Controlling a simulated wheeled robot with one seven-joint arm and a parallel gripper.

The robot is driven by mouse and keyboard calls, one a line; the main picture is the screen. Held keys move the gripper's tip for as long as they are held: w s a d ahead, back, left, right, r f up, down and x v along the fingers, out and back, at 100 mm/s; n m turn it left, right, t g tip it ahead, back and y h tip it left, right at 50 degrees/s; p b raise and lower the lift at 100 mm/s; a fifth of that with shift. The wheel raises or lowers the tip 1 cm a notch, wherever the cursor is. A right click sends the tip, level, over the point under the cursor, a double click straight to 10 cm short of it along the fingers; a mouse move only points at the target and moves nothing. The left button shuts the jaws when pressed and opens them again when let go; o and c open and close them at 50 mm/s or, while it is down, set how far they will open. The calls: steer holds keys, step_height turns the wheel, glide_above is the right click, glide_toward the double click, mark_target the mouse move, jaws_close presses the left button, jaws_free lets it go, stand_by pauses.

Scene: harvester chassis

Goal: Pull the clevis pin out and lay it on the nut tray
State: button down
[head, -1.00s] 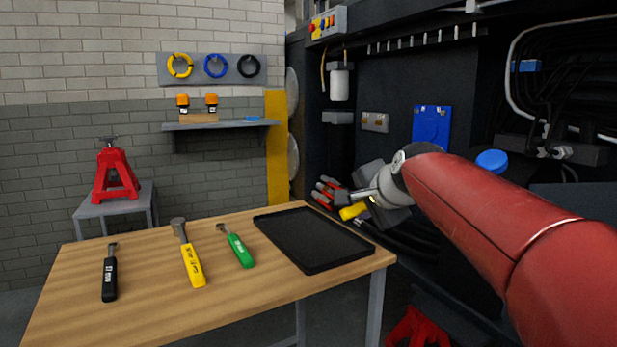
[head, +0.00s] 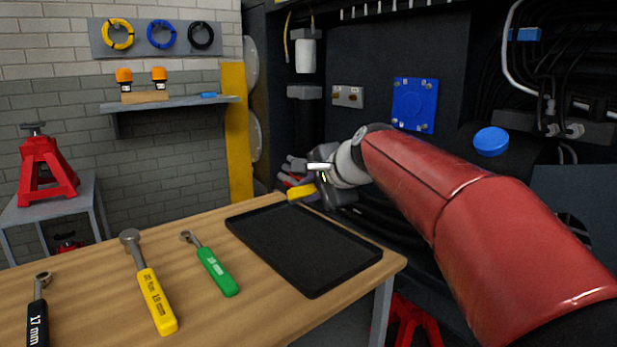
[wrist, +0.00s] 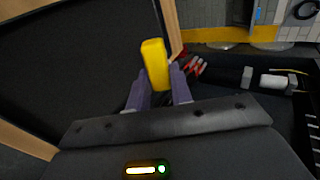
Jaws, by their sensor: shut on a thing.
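My gripper (head: 312,188) is shut on the yellow-handled clevis pin (head: 301,192), just beyond the far right edge of the nut tray. In the wrist view the pin's yellow end (wrist: 154,62) stands up between my two fingers (wrist: 156,88); the rest of it is hidden by them. The nut tray (head: 329,285) is a black, shallow, empty tray on the right part of the wooden table. It also fills the left of the wrist view (wrist: 60,60).
A black-handled wrench (head: 38,318), a yellow one (head: 154,300) and a green one (head: 216,270) lie left of the tray on the wooden table (head: 90,290). The dark machine chassis (head: 375,60) with hoses stands behind my arm. A red jack stand (head: 46,175) is at left.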

steer(key=shift+f+b, duration=1.75)
steer(key=shift+f, duration=1.45)
steer(key=c, duration=1.2)
jaws_free()
steer(key=shift+o, duration=0.2)
steer(key=shift+s, duration=0.1)
steer(key=v, duration=0.7)
steer(key=shift+s+d+r, duration=0.2)
steer(key=shift+d, duration=0.05)
